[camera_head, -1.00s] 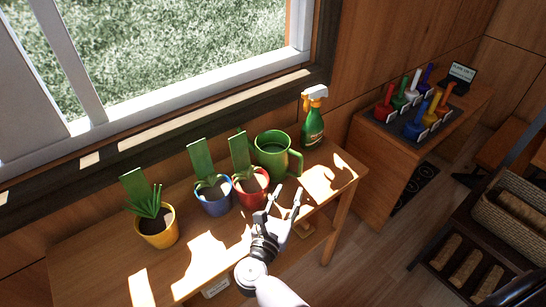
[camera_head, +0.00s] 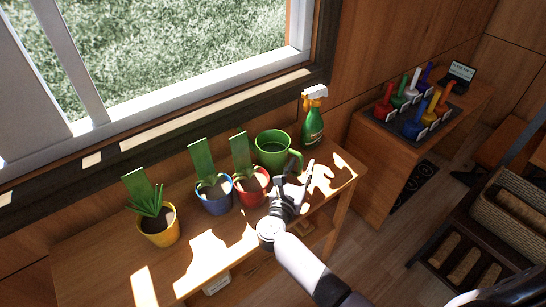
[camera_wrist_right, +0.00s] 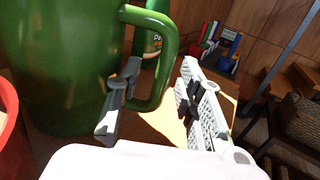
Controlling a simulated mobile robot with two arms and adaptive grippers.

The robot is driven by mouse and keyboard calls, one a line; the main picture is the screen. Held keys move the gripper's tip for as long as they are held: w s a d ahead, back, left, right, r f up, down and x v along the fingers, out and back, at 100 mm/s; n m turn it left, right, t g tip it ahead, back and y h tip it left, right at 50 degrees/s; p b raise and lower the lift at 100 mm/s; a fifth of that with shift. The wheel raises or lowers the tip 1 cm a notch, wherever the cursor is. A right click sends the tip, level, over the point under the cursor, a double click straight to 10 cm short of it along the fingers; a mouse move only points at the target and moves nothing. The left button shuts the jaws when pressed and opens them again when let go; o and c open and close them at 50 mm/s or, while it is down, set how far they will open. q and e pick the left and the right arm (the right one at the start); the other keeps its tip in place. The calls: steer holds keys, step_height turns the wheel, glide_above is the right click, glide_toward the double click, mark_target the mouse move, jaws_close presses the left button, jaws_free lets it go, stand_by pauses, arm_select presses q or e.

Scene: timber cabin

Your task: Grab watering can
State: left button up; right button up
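The green watering can (camera_head: 272,150) looks like a large mug and stands on the wooden table, behind the red pot. Its handle (camera_head: 297,161) points right. In the right wrist view the can (camera_wrist_right: 62,70) fills the left side and its handle (camera_wrist_right: 165,62) comes down between my fingers. My right gripper (camera_head: 294,171) is open, with one finger on each side of the handle's lower part. In the wrist view the right gripper (camera_wrist_right: 155,100) shows a wide gap between its fingers. My left gripper is not in view.
Red (camera_head: 251,188), blue (camera_head: 214,196) and yellow (camera_head: 159,226) plant pots stand to the left on the table (camera_head: 90,262). A green spray bottle (camera_head: 313,126) stands behind and right of the can. The table's right end is clear.

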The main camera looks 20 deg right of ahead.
steer(key=shift+c, duration=0.2)
jaws_close()
stand_by(0.5)
steer(key=shift+r, duration=0.1)
stand_by(0.4)
